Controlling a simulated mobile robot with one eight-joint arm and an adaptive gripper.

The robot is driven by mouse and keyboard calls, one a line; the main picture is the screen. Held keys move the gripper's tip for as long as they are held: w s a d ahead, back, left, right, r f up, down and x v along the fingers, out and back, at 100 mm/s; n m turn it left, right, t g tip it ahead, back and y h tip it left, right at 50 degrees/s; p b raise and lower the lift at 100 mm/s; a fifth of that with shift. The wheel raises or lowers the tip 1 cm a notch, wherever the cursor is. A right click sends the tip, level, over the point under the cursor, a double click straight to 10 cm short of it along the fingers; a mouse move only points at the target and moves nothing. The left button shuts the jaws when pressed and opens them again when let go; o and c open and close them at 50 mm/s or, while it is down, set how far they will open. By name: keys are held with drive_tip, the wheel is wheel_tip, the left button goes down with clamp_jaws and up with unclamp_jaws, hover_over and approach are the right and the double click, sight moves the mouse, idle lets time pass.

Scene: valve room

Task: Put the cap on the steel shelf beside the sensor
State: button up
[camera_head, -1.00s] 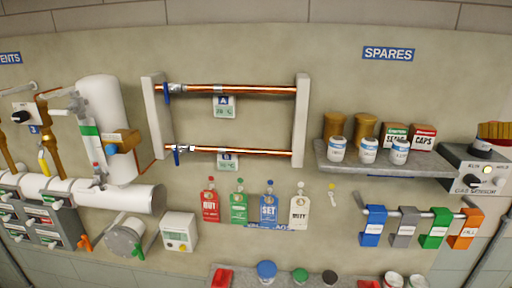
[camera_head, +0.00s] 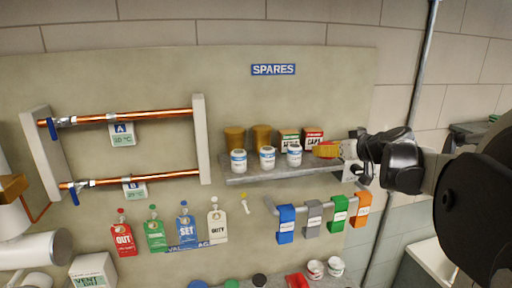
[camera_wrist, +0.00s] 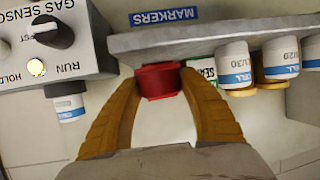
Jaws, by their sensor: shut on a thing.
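The red cap (camera_wrist: 158,80) is between the fingertips of my gripper (camera_wrist: 158,84) in the wrist view. The gripper is shut on it. The steel shelf (camera_wrist: 215,38) runs close by the cap; I cannot tell whether they touch. The gas sensor (camera_wrist: 75,62) is a grey box with a black knob and a lit lamp, at left in the wrist view. In the head view my gripper (camera_head: 328,150) is at the right end of the shelf (camera_head: 255,176). There my gripper and arm partly hide the sensor (camera_head: 349,172).
White-and-blue jars (camera_head: 267,157) and amber jars (camera_head: 262,136) stand on the shelf. A green-and-white box (camera_head: 289,139) and a red-and-white CAPS box (camera_head: 313,137) stand behind, near my gripper. Coloured clips (camera_head: 286,224) hang below. A white-and-blue bottle (camera_wrist: 69,107) is by the sensor.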

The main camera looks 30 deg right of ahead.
drive_tip(key=shift+f, duration=0.65)
drive_tip(key=shift+f, duration=0.2)
drive_tip(key=o, duration=0.8)
drive_tip(key=shift+r, duration=0.2)
